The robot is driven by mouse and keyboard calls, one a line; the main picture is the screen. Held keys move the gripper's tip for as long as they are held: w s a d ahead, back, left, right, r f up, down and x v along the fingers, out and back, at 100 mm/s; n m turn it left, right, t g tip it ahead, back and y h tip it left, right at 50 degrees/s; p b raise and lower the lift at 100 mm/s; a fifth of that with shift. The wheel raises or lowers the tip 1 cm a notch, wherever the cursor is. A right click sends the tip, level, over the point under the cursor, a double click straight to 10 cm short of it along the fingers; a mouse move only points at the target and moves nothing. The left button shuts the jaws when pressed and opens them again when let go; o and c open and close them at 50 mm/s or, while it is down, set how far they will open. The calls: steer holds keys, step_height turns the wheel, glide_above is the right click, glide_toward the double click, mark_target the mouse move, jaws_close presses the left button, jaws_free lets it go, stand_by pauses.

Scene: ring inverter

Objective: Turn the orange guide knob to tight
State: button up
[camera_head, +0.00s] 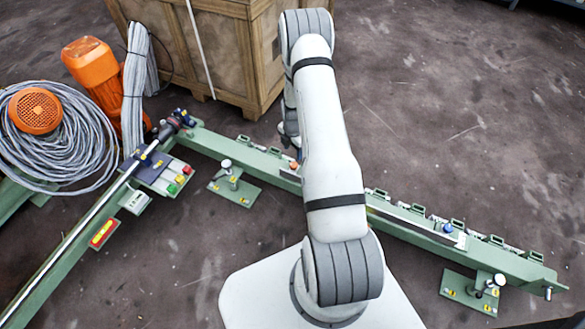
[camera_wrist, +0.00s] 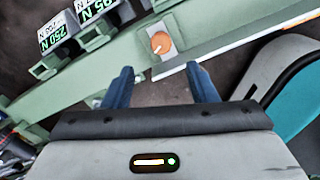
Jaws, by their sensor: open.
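The orange guide knob (camera_wrist: 160,43) shows in the wrist view as a round orange disc on a pale plate on the green rail. In the head view the orange knob (camera_head: 294,165) is a small spot on the rail, just left of my arm. My gripper (camera_wrist: 158,75) is open, with its two blue fingers apart and empty.
A wooden crate (camera_head: 215,50) stands behind the rail. A cable coil (camera_head: 75,135) and an orange motor (camera_head: 92,65) are at left. Open floor lies at right.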

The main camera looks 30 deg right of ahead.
mark_target(294, 165)
step_height(294, 165, down, 9)
steer(key=shift+s+d+f+b, duration=0.1)
steer(key=shift+s+b, duration=0.05)
steer(key=shift+b, duration=1.05)
